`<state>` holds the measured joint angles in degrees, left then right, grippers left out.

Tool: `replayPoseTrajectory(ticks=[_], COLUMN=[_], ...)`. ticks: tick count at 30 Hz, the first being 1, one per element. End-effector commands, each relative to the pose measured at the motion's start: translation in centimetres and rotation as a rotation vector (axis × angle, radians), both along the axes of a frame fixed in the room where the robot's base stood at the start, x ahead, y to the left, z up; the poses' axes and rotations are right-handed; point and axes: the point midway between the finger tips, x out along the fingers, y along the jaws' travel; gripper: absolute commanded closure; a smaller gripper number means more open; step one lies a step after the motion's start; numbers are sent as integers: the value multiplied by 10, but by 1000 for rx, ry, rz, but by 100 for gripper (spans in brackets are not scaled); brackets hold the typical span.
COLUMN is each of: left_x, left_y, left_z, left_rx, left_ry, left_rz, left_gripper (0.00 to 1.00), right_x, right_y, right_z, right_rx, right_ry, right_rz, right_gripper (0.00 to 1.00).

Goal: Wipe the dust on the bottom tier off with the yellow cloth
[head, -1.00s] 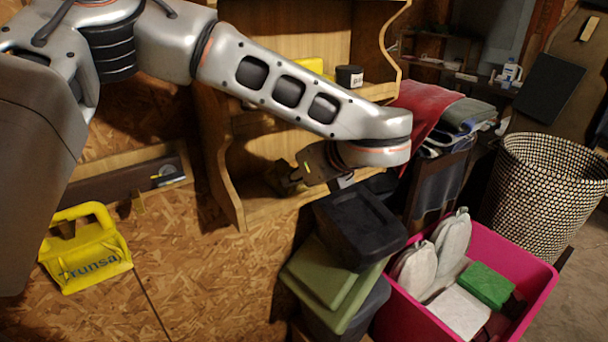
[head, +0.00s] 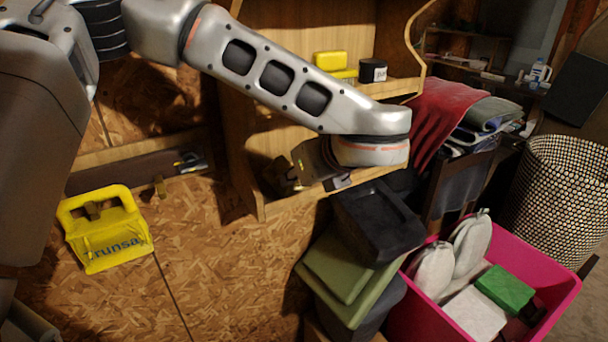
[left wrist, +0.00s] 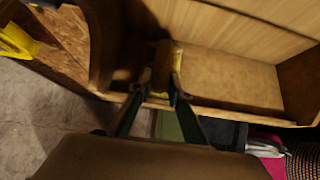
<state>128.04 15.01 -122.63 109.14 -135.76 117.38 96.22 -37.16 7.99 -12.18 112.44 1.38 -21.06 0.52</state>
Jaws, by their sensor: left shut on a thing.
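A wooden shelf unit stands against the chipboard wall, and its bottom tier (head: 274,207) is partly hidden behind my arm. In the left wrist view the bottom tier (left wrist: 225,80) is a bare brown board with a mottled surface; I cannot make out separate dust marks. My left gripper (head: 288,178) reaches into this tier near its left end. In the left wrist view the gripper (left wrist: 163,85) is shut on the yellow cloth (left wrist: 178,59), a small strip of which shows at the fingertips. The rest of the cloth is hidden. My right gripper is not in view.
The tier above holds a yellow block (head: 330,60) and a dark jar (head: 373,70). Stacked bins with a black tub (head: 378,222) stand close in front. A pink crate (head: 560,298) and a wicker basket (head: 560,195) are right. A yellow caddy (head: 105,232) is left.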

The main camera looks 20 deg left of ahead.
Motion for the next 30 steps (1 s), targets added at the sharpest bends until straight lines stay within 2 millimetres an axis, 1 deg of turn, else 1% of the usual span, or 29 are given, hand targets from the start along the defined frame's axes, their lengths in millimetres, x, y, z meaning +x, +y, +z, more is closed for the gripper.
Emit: replayPoseTrajectory(ticks=[3, 8, 11, 21, 30], left_x=[3, 6, 10, 32, 42], left_y=[12, 19, 17, 2, -4], left_z=[-2, 0, 0, 3, 3], left_rx=[1, 2, 2, 0, 1], left_ry=[3, -1, -3, -6, -7], left_rz=[4, 2, 2, 3, 2], left_gripper=[100, 100, 100, 100, 100], right_x=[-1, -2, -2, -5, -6], right_y=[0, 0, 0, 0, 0], right_z=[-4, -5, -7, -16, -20], right_rx=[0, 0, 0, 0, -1], right_ry=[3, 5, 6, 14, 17], right_rz=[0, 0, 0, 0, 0], right_gripper=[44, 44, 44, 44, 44])
